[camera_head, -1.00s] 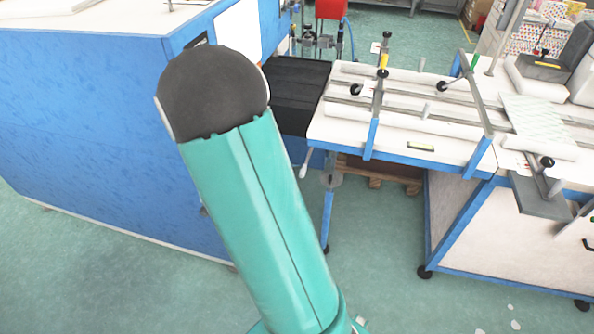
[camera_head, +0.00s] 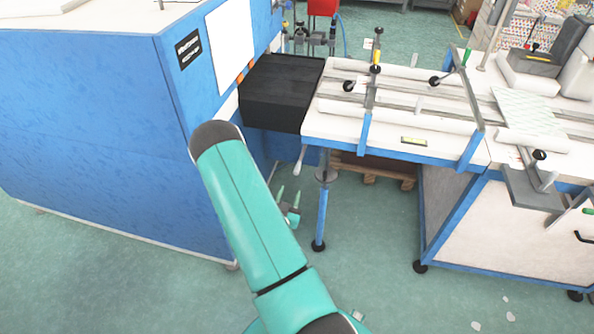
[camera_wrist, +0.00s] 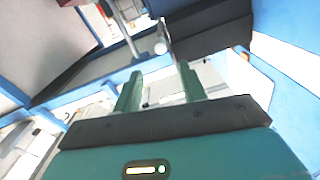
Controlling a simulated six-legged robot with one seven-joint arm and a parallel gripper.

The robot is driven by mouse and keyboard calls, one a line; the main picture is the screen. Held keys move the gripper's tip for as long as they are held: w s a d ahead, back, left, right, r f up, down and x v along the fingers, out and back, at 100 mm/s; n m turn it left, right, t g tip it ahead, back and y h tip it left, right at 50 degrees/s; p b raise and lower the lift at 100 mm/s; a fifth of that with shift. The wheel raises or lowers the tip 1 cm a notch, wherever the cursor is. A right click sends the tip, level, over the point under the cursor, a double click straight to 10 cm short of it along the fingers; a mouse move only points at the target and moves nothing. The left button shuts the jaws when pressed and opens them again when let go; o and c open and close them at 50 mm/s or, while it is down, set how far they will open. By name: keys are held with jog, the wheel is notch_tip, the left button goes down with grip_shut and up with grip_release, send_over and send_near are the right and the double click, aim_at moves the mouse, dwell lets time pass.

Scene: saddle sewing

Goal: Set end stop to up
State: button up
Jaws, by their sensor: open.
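My gripper (camera_head: 289,194) is low between the blue cabinet and the table leg, its green fingers pointing up. In the wrist view my gripper (camera_wrist: 160,75) has its two fingers apart with nothing between them. A lever with a white grip (camera_head: 300,160) hangs at the table's left front corner, above my gripper and apart from it. A pale round knob (camera_wrist: 160,47) shows beyond the fingertips in the wrist view, perhaps this lever's end. I cannot tell for sure which part is the end stop.
The blue cabinet (camera_head: 110,120) stands close on the left. A black block (camera_head: 283,95) bridges it and the white table (camera_head: 340,127), which carries rails and clamps. A blue leg (camera_head: 322,215) stands just right of my gripper. Green floor is free in front.

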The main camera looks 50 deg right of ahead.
aim_at(296, 173)
jog(key=x, duration=1.2)
jog(key=shift+r, duration=0.1)
grip_shut()
